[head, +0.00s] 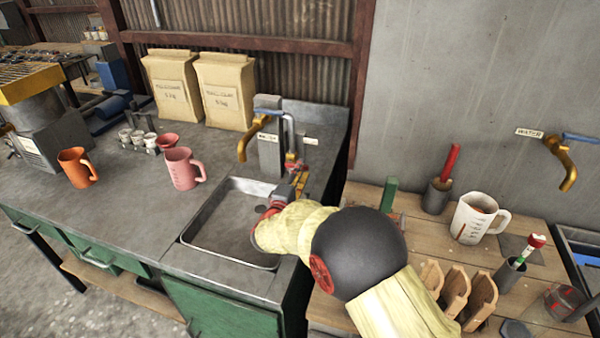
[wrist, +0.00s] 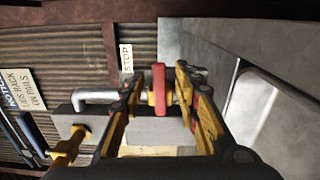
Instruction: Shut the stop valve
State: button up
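The stop valve's red lever (wrist: 159,88) stands lengthwise in the wrist view, beside a small label reading STOP (wrist: 126,58). In the head view the red of the valve (head: 291,158) shows behind the sink, partly hidden by my gripper. My gripper (wrist: 160,78) is open, with one yellow finger on each side of the lever. In the head view my gripper (head: 298,180) is over the sink's back right corner.
A brass tap (head: 250,138) with a blue handle is left of the valve, over the sink (head: 200,237). A grey pipe (wrist: 92,97) is close to the fingers. Two paper bags (head: 225,90) and a pink jug (head: 183,168) stand to the left. A second tap (head: 566,165) is at right.

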jog(key=v, duration=1.2)
jog(key=shift+a, duration=0.1)
